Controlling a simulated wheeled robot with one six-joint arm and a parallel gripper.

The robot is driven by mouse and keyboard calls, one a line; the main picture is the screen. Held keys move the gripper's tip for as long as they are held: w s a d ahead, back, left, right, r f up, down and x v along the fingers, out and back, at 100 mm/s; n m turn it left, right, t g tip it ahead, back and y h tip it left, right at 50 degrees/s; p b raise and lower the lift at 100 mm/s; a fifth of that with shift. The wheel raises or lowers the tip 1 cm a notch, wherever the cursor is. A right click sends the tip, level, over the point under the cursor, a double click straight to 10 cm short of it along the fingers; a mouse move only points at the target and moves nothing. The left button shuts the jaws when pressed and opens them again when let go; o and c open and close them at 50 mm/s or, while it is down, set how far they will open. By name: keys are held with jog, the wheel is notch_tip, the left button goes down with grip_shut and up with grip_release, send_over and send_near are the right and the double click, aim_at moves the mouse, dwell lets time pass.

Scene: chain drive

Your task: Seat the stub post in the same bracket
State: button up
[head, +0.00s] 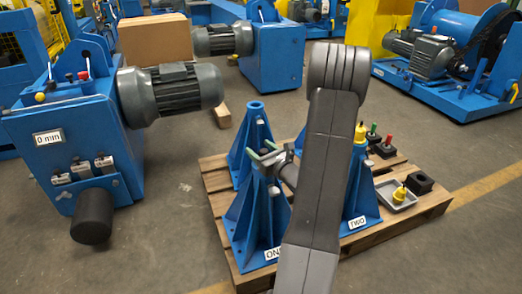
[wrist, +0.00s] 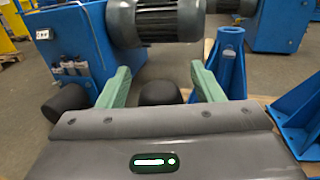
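Bracket ONE, a blue finned stand (head: 252,226), is at the pallet's front left. My gripper (head: 264,150), with green fingers, is at its top in the head view. In the wrist view my gripper (wrist: 160,78) is open. A dark round end (wrist: 160,92) shows between the fingers, with gaps at both sides; its lower part is hidden by the gripper body. I cannot tell if it is the stub post or if it sits in a bracket. Bracket TWO (head: 362,205) stands to the right, partly behind my arm. Another blue bracket (head: 254,124) stands behind; it also shows in the wrist view (wrist: 229,62).
The brackets stand on a wooden pallet (head: 425,210). A grey tray (head: 390,201) with a yellow-topped piece and several dark blocks are at its right. A blue machine (head: 70,150) with a grey motor (head: 172,93) stands left. Floor between machine and pallet is clear.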

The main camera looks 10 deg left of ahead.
jog(key=shift+f, duration=0.15)
jog(key=p+v, duration=0.2)
jog(key=v, duration=1.2)
jog(key=shift+p, duration=0.4)
jog(key=shift+w+a, duration=0.1)
jog(key=shift+a, duration=0.05)
jog(key=b+x, duration=0.3)
jog(key=x, duration=1)
jog(key=shift+w+a, duration=0.25)
jog(key=shift+a, duration=0.05)
jog(key=shift+r+p, duration=0.4)
jog(key=shift+d, duration=0.1)
